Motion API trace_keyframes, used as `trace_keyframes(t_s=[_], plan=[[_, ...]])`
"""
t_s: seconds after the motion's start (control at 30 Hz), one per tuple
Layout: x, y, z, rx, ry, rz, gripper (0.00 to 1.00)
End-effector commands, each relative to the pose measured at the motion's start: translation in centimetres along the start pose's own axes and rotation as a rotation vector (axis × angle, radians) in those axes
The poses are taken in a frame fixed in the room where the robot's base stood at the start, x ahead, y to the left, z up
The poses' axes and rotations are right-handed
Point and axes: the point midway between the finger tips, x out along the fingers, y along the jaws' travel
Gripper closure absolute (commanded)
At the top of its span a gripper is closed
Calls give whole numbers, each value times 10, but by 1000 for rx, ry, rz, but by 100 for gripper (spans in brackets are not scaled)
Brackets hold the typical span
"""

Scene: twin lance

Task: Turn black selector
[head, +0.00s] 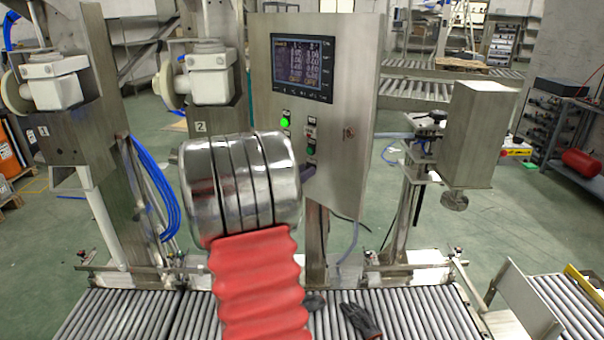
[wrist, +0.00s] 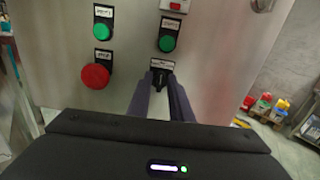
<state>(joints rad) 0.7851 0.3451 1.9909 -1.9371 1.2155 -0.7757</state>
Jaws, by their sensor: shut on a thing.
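The black selector (wrist: 161,68) is on the steel panel in the wrist view, below the right-hand green button and its label plate. My gripper (wrist: 163,84) is in front of it, with its two dark fingers close together and their tips shut on the selector. The fingers cover much of the knob, so its exact angle is hard to tell. In the head view a small dark part of my gripper (head: 309,170) shows at the panel's lower left, and the selector is hidden there behind my arm.
A green button (wrist: 103,31) and a red button (wrist: 96,76) sit left of the selector; another green button (wrist: 167,42) is just above it. The control panel (head: 348,100) carries a lit screen (head: 302,66). Roller conveyors (head: 405,315) run below, with a dark glove (head: 359,320) on them.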

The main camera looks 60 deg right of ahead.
Motion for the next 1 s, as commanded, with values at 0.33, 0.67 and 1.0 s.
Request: trace_keyframes(t_s=[0.33,0.67,1.0], plan=[[-1,1,-4,35,7,5,100],[-1,1,-3,34,6,4,74],[-5,1,-1,36,3,3,74]])
